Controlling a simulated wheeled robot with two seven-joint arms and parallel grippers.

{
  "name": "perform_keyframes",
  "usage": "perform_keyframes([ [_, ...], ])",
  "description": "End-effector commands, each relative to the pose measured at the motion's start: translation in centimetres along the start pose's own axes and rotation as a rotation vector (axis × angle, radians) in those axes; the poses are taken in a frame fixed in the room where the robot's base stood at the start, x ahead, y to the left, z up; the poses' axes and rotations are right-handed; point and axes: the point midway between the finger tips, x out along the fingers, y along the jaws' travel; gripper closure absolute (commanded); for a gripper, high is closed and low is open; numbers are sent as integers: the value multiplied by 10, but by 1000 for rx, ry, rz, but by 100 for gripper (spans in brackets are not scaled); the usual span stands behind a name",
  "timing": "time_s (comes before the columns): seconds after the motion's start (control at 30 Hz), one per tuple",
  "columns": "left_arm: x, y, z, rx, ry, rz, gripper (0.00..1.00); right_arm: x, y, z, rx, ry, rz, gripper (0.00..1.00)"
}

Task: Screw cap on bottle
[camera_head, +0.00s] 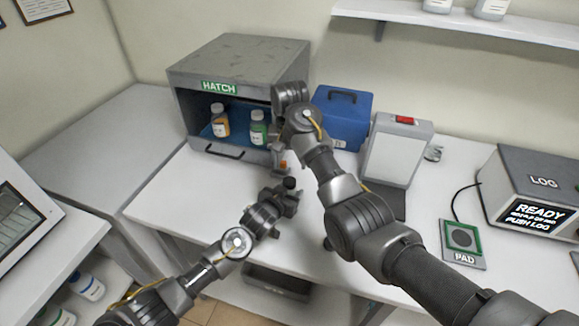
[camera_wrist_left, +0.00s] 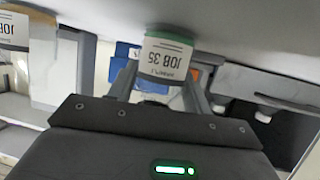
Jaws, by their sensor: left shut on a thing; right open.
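In the left wrist view, a bottle (camera_wrist_left: 168,58) with a white "JOB 35" label and a green band shows upside down between my left fingers. My left gripper (camera_head: 288,197) is shut on it near the table's front edge. In the head view the bottle's body cannot be made out. A small dark round thing (camera_head: 290,183), perhaps a cap, shows at the left gripper's tip. My right gripper (camera_head: 280,152) is open, above and behind the left one, in front of the hatch. A small orange-red spot (camera_head: 283,165) shows just below it; what it belongs to is unclear.
The hatch box (camera_head: 238,57) holds an orange bottle (camera_head: 219,121) and a green bottle (camera_head: 258,128). A blue case (camera_head: 343,112) and an upright panel (camera_head: 394,155) stand to the right. The pad (camera_head: 463,242) and LOG box (camera_head: 530,170) lie farther right. The table's left part is clear.

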Motion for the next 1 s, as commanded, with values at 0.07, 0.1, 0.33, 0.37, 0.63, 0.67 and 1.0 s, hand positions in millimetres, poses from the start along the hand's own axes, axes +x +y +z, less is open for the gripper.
perform_keyframes([
  [0.07, 0, 0, 5, 2, -10, -1, 100, -1, 0, 0, 0, 0, 0, 39],
  [0.1, 0, 0, 5, 2, -10, -1, 100, -1, 0, 0, 0, 0, 0, 39],
  [0.33, 0, 0, 5, 2, -9, -1, 40, 0, 0, 0, 0, 0, 0, 39],
  [0.37, 0, 0, 4, 2, -8, -1, 36, 0, 0, 0, 0, 0, 0, 39],
  [0.63, 0, 0, 2, 0, -3, 0, 25, 0, 0, 0, 0, -1, 0, 39],
  [0.67, 0, 0, 1, 0, -3, 0, 25, 0, 0, 0, 0, -1, 0, 39],
  [1.0, -30, 0, 3, 0, -1, 1, 25, 6, 0, 0, 0, -1, 0, 39],
])
